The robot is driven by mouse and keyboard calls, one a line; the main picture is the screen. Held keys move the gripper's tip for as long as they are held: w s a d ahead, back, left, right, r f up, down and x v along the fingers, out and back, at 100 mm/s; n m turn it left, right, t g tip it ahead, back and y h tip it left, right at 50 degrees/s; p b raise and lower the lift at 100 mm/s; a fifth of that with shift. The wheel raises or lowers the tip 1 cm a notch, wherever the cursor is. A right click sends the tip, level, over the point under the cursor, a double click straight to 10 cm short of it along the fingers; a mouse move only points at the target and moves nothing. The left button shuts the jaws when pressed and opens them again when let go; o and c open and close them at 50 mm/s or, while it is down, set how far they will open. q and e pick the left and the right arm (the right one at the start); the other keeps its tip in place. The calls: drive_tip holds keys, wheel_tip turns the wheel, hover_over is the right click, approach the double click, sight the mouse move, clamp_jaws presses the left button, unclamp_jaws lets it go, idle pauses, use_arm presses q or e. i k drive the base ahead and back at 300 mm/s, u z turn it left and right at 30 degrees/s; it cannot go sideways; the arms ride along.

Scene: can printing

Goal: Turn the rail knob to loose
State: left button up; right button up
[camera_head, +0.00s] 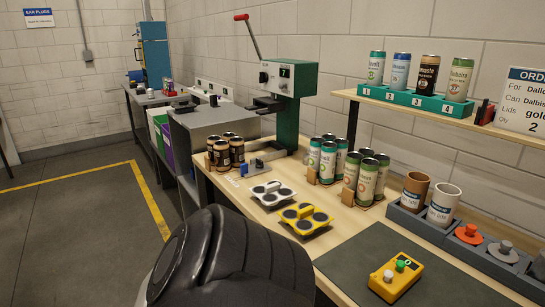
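I cannot pick out the rail knob with certainty. A green and white press (288,80) with a red-tipped lever (249,30) stands at the back of the wooden bench. Small knob-like or dial-like details show on its head. A small blue and grey fixture (254,166) sits on the bench at the foot of the press. Neither gripper is in view. A dark grey rounded link, which looks like part of my own arm, fills the bottom centre and hides the near bench edge.
Several groups of cans (367,178) stand on the bench. White (271,194) and yellow (305,217) lid trays lie in front of them. A yellow button box (396,278) rests on a dark mat (360,254). A shelf (402,104) holds numbered cans. The left floor is clear.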

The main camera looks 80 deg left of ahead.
sight(260, 165)
drive_tip(key=u, duration=3.3)
drive_tip(key=i, duration=1.05)
